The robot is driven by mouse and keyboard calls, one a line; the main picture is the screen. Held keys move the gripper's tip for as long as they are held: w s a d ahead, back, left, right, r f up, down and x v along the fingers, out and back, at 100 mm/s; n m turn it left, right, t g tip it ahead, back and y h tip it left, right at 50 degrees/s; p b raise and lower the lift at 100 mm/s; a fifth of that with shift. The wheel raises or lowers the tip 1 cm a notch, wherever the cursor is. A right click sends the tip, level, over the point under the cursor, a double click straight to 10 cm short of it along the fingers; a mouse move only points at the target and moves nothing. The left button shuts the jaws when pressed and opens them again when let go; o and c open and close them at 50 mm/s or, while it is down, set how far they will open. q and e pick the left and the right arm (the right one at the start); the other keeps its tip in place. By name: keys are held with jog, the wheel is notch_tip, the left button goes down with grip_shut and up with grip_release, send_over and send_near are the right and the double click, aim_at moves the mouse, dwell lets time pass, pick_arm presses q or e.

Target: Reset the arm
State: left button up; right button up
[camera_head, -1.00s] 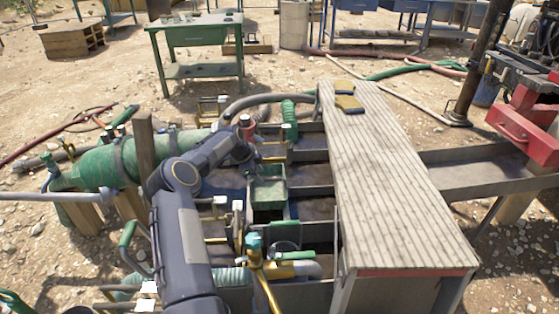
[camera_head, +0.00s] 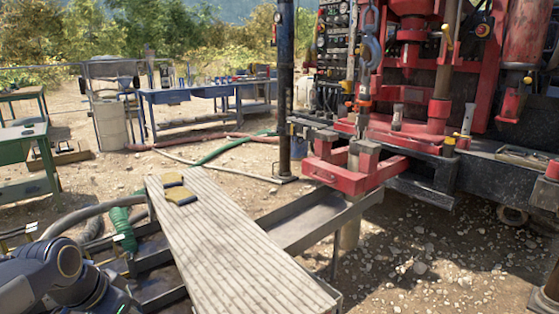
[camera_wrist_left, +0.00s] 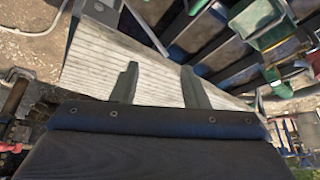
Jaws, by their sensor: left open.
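My left arm (camera_head: 45,280) is bent in the bottom left corner of the head view, beside the plank-topped platform (camera_head: 215,240). Its gripper cannot be made out clearly there. In the left wrist view, the two fingers of my left gripper (camera_wrist_left: 160,82) are apart with nothing between them. The pale planks (camera_wrist_left: 95,60) show beyond the fingers. My right arm and right gripper are not in view.
Two yellow-and-dark pads (camera_head: 178,193) lie on the planks' far end. A metal trough (camera_head: 310,220) runs from the platform toward the red rig (camera_head: 355,175). A green hose (camera_head: 123,228) stands left of the platform. Gravel ground at front right is open.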

pick_arm(q)
jog(key=s+d+f+n+t+h, duration=0.1)
jog(key=s+d+f+n, duration=0.25)
jog(key=s, duration=0.45)
jog(key=s+d+f+n+h, duration=0.1)
jog(key=s+d+f+n, duration=0.1)
jog(key=s+d, duration=0.5)
notch_tip(320, 180, up, 25)
jog(key=s+a+p, duration=0.2)
jog(key=p, duration=2.3)
jog(key=shift+s, duration=0.25)
jog(key=shift+f+n, duration=0.1)
jog(key=shift+n, duration=0.15)
jog(key=shift+c, duration=0.2)
jog(key=shift+c, duration=0.3)
